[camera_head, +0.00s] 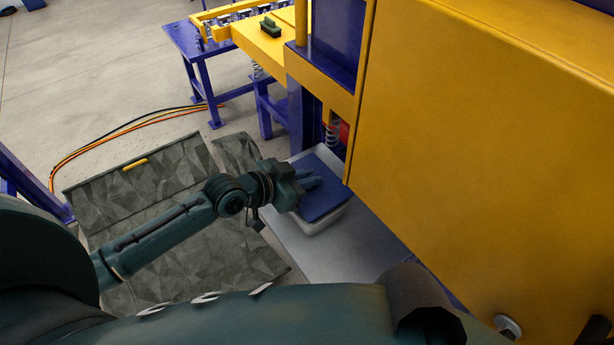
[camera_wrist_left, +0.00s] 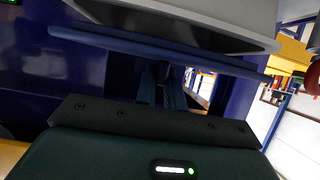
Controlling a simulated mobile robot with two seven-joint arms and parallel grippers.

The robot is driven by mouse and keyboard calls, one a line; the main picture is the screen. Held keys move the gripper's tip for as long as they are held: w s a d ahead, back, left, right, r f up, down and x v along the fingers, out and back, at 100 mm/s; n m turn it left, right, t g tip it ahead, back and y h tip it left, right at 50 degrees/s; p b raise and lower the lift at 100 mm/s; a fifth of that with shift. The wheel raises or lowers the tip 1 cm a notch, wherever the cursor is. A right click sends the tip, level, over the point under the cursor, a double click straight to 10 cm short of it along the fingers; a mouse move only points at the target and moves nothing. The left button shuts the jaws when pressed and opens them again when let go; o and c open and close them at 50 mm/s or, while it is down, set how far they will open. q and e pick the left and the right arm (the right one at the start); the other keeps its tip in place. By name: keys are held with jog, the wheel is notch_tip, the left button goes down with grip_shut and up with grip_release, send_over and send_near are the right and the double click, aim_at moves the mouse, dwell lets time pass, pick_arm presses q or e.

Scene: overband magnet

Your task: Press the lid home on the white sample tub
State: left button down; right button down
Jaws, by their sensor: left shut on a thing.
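The white sample tub (camera_head: 322,222) stands on a grey surface, mostly covered by the flat blue lid (camera_head: 326,200). My left gripper (camera_head: 312,182) reaches in from the left and is shut on the lid near its left side. In the left wrist view the picture looks turned over: the lid (camera_wrist_left: 110,42) is a thin blue slab seen edge-on, and the pale tub (camera_wrist_left: 215,25) shows above it. A dark band lies between them there, and I cannot tell how far the lid is seated. The fingers (camera_wrist_left: 160,85) meet the lid's near side. My right gripper is not in view.
A large yellow cabinet (camera_head: 480,130) stands close on the right of the tub. A blue frame with a spring rises behind it. Dark faceted panels (camera_head: 190,240) lie on the left, with cables (camera_head: 110,140) on the floor beyond. The grey surface (camera_head: 350,250) is bare in front of the tub.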

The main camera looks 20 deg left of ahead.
pick_arm(q)
jog(key=shift+f+b, duration=0.55)
jog(key=shift+f, duration=0.25)
jog(key=c, duration=1.4)
grip_release()
jog(key=v, duration=1.3)
jog(key=s+d+f+n+y, duration=0.2)
jog(key=s+d+f, duration=0.1)
jog(key=f, duration=0.3)
jog(key=s+d+f+n+y, duration=0.2)
jog(key=s+d+f, duration=0.2)
jog(key=s+f, duration=0.2)
jog(key=shift+f+y+p, duration=0.3)
jog(key=shift+f+p, duration=0.15)
jog(key=shift+f, duration=0.15)
